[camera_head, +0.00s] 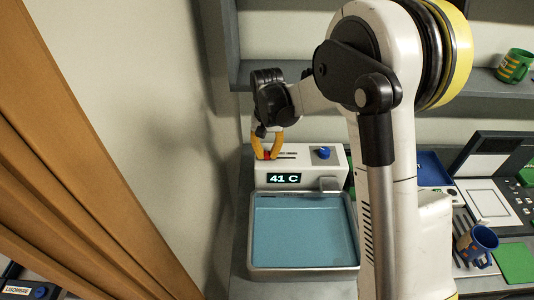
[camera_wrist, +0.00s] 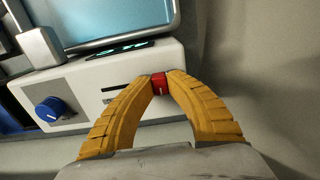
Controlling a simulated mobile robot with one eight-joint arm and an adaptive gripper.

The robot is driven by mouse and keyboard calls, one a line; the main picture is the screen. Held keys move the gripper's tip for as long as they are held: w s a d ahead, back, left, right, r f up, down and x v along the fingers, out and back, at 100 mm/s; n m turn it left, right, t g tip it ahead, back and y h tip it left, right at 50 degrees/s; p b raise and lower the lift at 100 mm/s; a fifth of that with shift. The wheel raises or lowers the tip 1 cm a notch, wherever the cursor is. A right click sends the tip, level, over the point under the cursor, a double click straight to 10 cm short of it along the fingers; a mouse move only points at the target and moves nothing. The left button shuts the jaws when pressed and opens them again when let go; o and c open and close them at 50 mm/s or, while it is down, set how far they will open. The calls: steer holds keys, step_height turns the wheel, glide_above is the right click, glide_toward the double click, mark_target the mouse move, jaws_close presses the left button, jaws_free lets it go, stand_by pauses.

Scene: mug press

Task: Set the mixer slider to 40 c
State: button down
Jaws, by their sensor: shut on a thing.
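The white mixer unit (camera_head: 331,158) stands behind a water basin (camera_head: 300,230), and its display (camera_head: 284,178) reads 41 C. My gripper (camera_head: 267,156) is over the left part of the unit's top, its yellow fingers closed around the red slider knob (camera_wrist: 158,82). In the wrist view my gripper (camera_wrist: 160,80) has a fingertip on each side of the knob. The slider's dark slot (camera_wrist: 116,88) runs away from the knob. A blue round knob (camera_head: 324,152) is on the same top, at the right; it also shows in the wrist view (camera_wrist: 50,108).
A grey spout (camera_head: 329,184) juts over the basin. A blue mug (camera_head: 478,243) and a green mat (camera_head: 515,262) are at the right. A green mug (camera_head: 516,66) stands on the shelf. A wall and brown wooden panels (camera_head: 90,150) bound the left side.

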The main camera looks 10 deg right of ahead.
mark_target(279, 158)
steer(key=d, duration=0.2)
steer(key=s+d, duration=0.1)
steer(key=d, duration=0.1)
steer(key=shift+w, duration=0.1)
steer(key=shift+a, duration=0.1)
steer(key=c, duration=1.3)
jaws_free()
steer(key=shift+c, duration=0.2)
step_height(279, 158, up, 12)
steer(key=shift+b, duration=0.3)
